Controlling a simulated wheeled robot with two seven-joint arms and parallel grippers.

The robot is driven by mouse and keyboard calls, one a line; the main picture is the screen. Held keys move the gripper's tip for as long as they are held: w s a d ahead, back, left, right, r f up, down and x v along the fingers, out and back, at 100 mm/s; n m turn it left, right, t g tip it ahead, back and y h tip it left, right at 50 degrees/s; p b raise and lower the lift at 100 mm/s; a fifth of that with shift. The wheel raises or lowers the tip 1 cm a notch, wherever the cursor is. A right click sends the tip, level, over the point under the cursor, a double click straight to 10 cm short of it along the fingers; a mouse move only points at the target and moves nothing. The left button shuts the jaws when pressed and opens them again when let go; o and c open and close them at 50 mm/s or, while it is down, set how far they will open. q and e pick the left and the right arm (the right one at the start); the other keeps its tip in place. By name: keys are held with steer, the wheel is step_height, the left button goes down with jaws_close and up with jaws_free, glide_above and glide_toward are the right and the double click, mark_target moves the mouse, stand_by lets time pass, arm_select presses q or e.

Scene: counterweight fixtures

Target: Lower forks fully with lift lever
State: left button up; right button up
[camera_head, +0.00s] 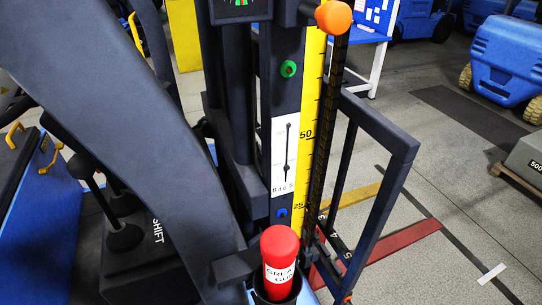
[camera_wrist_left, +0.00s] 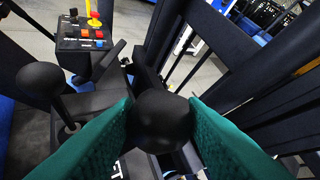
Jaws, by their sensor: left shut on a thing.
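In the left wrist view, my left gripper (camera_wrist_left: 160,112) has its two teal fingers closed on a round black lever knob (camera_wrist_left: 161,124). A second black lever knob (camera_wrist_left: 42,81) stands free to the left. In the head view, black levers (camera_head: 82,166) rise from a dark box marked SHIFT (camera_head: 157,230); my left gripper's fingers are not visible there. The mast (camera_head: 284,110) carries a yellow height scale (camera_head: 310,115) reading 25 and 50. My right gripper is not seen.
A red cylinder with a white label (camera_head: 279,262) stands at the bottom centre. An orange ball (camera_head: 333,17) sits high by the mast. A dark frame (camera_head: 385,135) stands right of it. Blue vehicles (camera_head: 505,55) and a grey weight (camera_head: 528,158) are at right. A button panel (camera_wrist_left: 85,38) shows ahead.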

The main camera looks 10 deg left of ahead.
arm_select(q)
steer(key=shift+r, duration=0.3)
steer(key=s+a, duration=0.1)
steer(key=a, duration=0.1)
steer(key=s+a+b, duration=0.1)
steer(key=a, duration=0.1)
steer(key=s+a+r, duration=0.1)
steer(key=s+a, duration=0.1)
steer(key=a, duration=0.1)
steer(key=shift+b, duration=0.35)
steer(key=shift+c, duration=0.2)
steer(key=o, duration=0.8)
steer(key=shift+o, duration=0.2)
steer(key=v, duration=1)
